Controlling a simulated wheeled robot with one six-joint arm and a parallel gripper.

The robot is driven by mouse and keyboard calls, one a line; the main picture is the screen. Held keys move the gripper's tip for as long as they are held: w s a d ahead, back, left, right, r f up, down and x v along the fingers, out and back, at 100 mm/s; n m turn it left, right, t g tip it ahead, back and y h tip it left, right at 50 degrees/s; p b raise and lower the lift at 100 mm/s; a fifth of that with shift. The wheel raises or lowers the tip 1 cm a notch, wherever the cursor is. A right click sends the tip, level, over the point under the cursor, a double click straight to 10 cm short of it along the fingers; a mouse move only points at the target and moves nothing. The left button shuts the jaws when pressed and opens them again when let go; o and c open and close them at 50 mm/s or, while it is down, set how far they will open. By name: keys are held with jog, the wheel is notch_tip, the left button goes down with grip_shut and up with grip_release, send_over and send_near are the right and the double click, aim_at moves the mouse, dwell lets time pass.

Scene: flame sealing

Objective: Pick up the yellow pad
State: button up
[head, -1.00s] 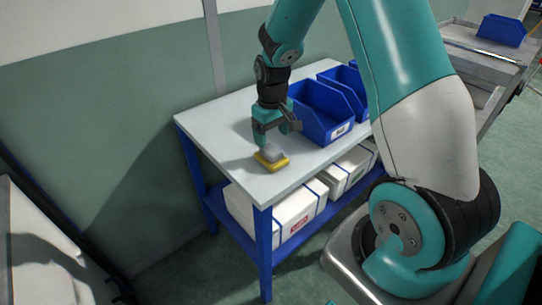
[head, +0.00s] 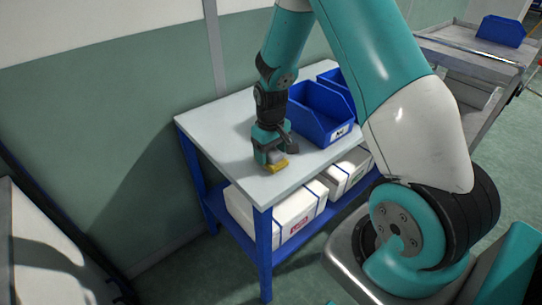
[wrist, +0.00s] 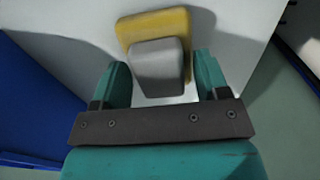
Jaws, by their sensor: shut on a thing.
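The yellow pad (head: 276,168) has a grey block-shaped top and lies near the front edge of the grey-white table top. In the wrist view the yellow pad (wrist: 132,28) shows beyond my fingertips, its grey top between the two fingers. My gripper (head: 270,156) points down over the pad and is shut on its grey top; in the wrist view my gripper (wrist: 162,72) has one teal finger on each side. The arm and fingers hide part of the pad in the head view. The pad appears to be still at table height.
Blue bins (head: 321,113) stand on the table (head: 215,118) to the right of my gripper. White boxes (head: 290,217) sit on the blue lower shelf. The table top left of the pad is clear. A grey cart (head: 450,55) stands at the back right.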

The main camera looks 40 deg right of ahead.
aim_at(271, 151)
notch_tip(271, 151, up, 20)
dwell(0.5)
jog(key=shift+o, duration=1.1)
jog(key=shift+c, duration=0.3)
